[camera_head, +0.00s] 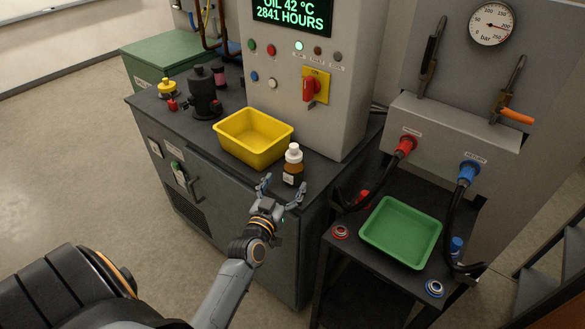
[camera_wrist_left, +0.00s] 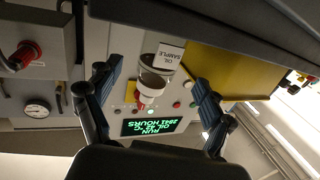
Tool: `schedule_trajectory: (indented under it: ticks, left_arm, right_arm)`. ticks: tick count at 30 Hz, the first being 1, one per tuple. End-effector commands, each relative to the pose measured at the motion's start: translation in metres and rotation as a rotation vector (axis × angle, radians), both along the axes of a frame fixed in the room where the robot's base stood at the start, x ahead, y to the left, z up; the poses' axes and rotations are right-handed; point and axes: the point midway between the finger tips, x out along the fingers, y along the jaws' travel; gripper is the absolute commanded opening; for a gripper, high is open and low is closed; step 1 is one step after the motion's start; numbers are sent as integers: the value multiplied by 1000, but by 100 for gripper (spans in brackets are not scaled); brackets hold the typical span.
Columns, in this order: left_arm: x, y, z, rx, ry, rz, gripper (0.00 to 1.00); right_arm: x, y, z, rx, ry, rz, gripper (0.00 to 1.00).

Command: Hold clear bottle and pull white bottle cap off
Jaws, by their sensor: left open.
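The bottle (camera_head: 292,175) stands upright near the front edge of the dark cabinet top. It has brown contents, a pale label and a white cap (camera_head: 293,153) on its top. My left gripper (camera_head: 284,188) is open and empty just in front of the bottle, its two fingers pointing towards it. In the left wrist view, the bottle (camera_wrist_left: 154,80) appears upside down between the open fingers (camera_wrist_left: 157,76), with its label reading "OIL SAMPLE". No contact with the fingers is visible. My right gripper is not in view.
A yellow bin (camera_head: 254,155) stands just left of the bottle. The control panel (camera_head: 325,125) rises behind it. A black fitting (camera_head: 204,98) stands at the back left.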

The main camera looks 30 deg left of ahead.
Motion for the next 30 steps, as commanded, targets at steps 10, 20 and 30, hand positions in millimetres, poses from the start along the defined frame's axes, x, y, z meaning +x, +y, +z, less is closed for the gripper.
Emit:
schedule_trajectory:
  ticks: [10, 20, 30]
  left_arm:
    - [56, 12, 0, 0, 0, -1, 82]
    - [67, 15, 0, 0, 1, -1, 82]
    - [66, 15, 0, 0, 1, -1, 39]
  right_arm:
    - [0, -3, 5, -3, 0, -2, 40]
    - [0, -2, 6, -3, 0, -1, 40]
    - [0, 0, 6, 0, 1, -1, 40]
